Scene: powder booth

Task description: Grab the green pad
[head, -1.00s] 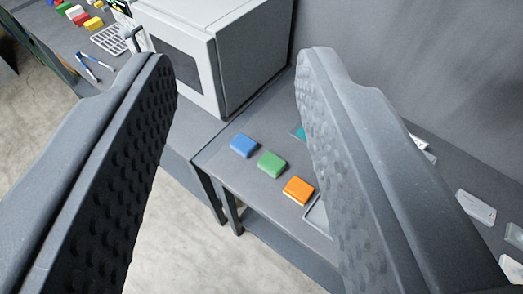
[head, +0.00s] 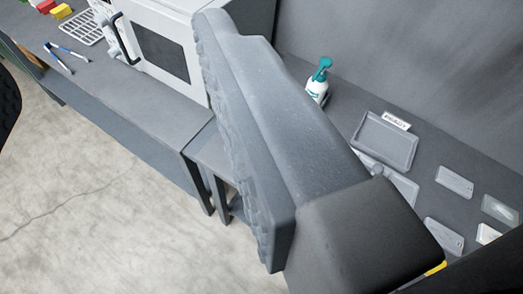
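The green pad does not show now; my gripper's right finger covers the part of the grey table (head: 345,112) where it lay a second ago, between a blue and an orange pad. Those two pads are hidden as well. My gripper (head: 108,65) is wide open, with nothing between its fingers. Its right finger fills the middle of the view, and only a dark sliver of the left finger shows at the left edge.
A white oven-like box (head: 165,45) stands on the left bench. A teal-topped spray bottle (head: 318,82), a labelled grey tray (head: 385,143) and several small plates are on the right table. Blue-handled tongs (head: 60,58) lie at upper left. Bare floor (head: 90,190) is at lower left.

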